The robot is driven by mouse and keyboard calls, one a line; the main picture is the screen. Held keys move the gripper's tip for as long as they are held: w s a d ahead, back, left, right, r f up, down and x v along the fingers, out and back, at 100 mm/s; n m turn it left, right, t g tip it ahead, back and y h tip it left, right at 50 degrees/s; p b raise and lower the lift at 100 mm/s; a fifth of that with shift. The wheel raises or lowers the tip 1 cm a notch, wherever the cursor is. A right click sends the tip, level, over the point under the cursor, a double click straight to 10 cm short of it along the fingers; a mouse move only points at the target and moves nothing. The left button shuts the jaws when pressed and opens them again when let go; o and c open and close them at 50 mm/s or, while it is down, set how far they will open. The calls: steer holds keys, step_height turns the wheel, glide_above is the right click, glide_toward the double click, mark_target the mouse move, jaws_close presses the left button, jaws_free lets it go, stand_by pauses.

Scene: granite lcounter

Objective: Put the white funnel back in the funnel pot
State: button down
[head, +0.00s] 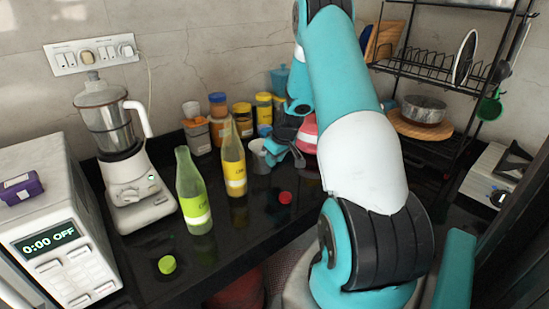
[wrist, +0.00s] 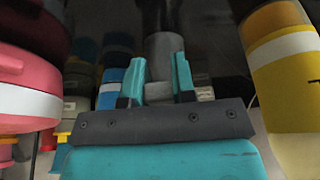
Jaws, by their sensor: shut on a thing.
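The white funnel (head: 258,157) shows as a pale grey-white shape at the fingertips of my gripper (head: 271,149), just right of the yellow bottle. My gripper is shut on it, and the fingers hide part of it. In the wrist view my gripper (wrist: 160,82) has a pale grey piece of the funnel (wrist: 158,91) between its fingers. A brown pot (head: 198,138) with a small white item above it stands at the back by the wall; it looks like the funnel pot, but I cannot be sure.
A green bottle (head: 194,195) and a yellow bottle (head: 233,160) stand left of my gripper. Several yellow-lidded jars (head: 242,118) stand along the wall. A red cap (head: 285,197) and a green cap (head: 167,264) lie on the black counter. A mixer (head: 133,165) stands left.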

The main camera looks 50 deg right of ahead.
stand_by(0.3)
steer(key=c, duration=0.9)
jaws_free()
steer(key=shift+o, duration=0.2)
steer(key=shift+r, duration=0.1)
steer(key=b+v, duration=0.2)
steer(key=v, duration=1.5)
steer(key=shift+r, duration=0.15)
steer(key=shift+a, duration=0.1)
steer(key=a+r+n+g+y, duration=0.1)
steer(key=a+r+n+y, duration=0.1)
steer(key=a, duration=1.3)
steer(key=a+r+n+y, duration=0.1)
steer(key=a+r+n, duration=0.1)
steer(key=a, duration=1.2)
steer(key=s+a+n+g+y, duration=0.1)
steer(key=s+a+n+g, duration=0.2)
steer(key=s+a, duration=1.3)
steer(key=shift+a+r+n+y, duration=0.3)
steer(key=shift+a+n, duration=0.15)
steer(key=shift+n, duration=0.25)
